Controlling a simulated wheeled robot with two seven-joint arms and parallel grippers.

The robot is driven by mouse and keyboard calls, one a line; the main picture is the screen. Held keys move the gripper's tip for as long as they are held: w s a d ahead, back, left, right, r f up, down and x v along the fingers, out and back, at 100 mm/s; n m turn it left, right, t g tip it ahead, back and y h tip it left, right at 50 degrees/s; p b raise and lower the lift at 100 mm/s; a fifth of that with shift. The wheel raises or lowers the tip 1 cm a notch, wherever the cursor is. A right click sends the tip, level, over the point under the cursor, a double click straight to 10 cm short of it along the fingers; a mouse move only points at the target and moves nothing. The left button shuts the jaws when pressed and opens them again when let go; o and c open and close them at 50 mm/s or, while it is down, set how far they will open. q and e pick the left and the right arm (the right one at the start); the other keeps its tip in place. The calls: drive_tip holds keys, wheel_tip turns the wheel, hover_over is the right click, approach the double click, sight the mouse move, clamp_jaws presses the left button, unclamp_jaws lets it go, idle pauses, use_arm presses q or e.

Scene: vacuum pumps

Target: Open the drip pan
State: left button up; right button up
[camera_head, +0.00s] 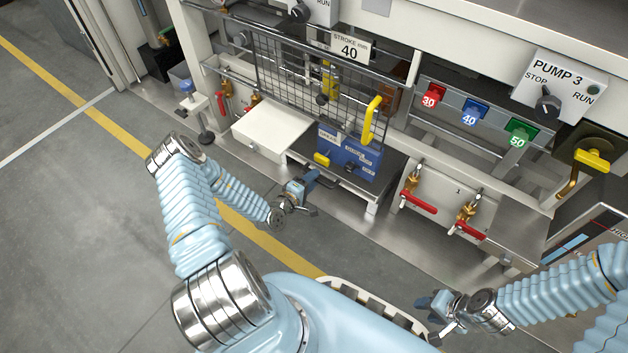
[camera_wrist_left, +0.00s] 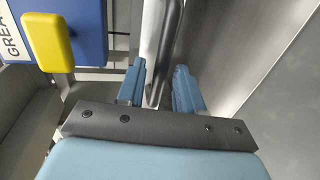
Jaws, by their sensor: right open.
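A low silver stand with a dark top (camera_head: 385,180), which may be the drip pan, stands below the mesh guard. A blue box with a yellow knob (camera_head: 350,155) sits on it; the box and knob (camera_wrist_left: 50,40) also show in the left wrist view. My left gripper (camera_head: 311,192) is at the stand's front left. In the left wrist view its fingers (camera_wrist_left: 160,88) are open, with a metal bar like a handle (camera_wrist_left: 160,45) between them; contact cannot be told. My right gripper (camera_head: 432,316) is open and empty at the lower right, away from the stand.
A white box (camera_head: 272,130) stands left of the blue box. The mesh guard (camera_head: 310,75) with a yellow handle (camera_head: 372,120) is above. Red-handled valves (camera_head: 418,202) are to the right. The floor at left (camera_head: 80,220) is clear.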

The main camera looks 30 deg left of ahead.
use_arm(q)
drive_tip(key=shift+w+f, duration=0.15)
drive_tip(key=shift+w, duration=0.55)
drive_tip(key=shift+d, duration=0.1)
clamp_jaws()
